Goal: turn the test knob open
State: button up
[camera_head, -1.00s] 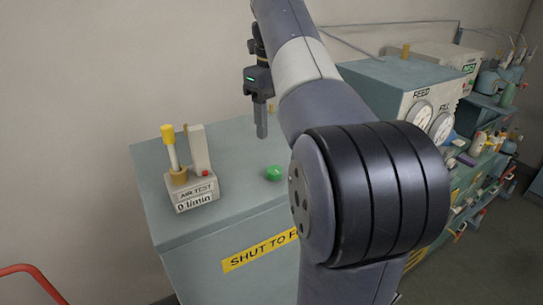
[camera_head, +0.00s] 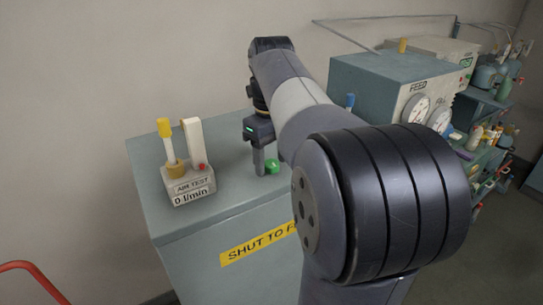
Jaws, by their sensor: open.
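A small green knob (camera_head: 272,167) stands on the top of the grey-green cabinet (camera_head: 225,198), and it looks like the test knob. My gripper (camera_head: 261,170) points straight down beside it, open. Its visible finger overlaps the knob's left edge in the picture; I cannot tell whether it touches. The second finger is not clearly seen. To the left, an AIR TEST unit (camera_head: 189,188) reads 0 l/min. It carries a yellow-topped tube (camera_head: 167,145), a pale upright block (camera_head: 194,145) and a small red button.
A FEED box with gauges (camera_head: 392,85) stands behind my arm at the right. Shelves of bottles (camera_head: 490,135) are beyond it. A yellow SHUT TO label (camera_head: 258,243) is on the cabinet front. A red rail (camera_head: 30,275) shows at lower left. The cabinet top's middle is clear.

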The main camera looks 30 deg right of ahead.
jog(key=shift+c, duration=0.2)
jog(key=c, duration=0.9)
jog(key=shift+n, duration=0.3)
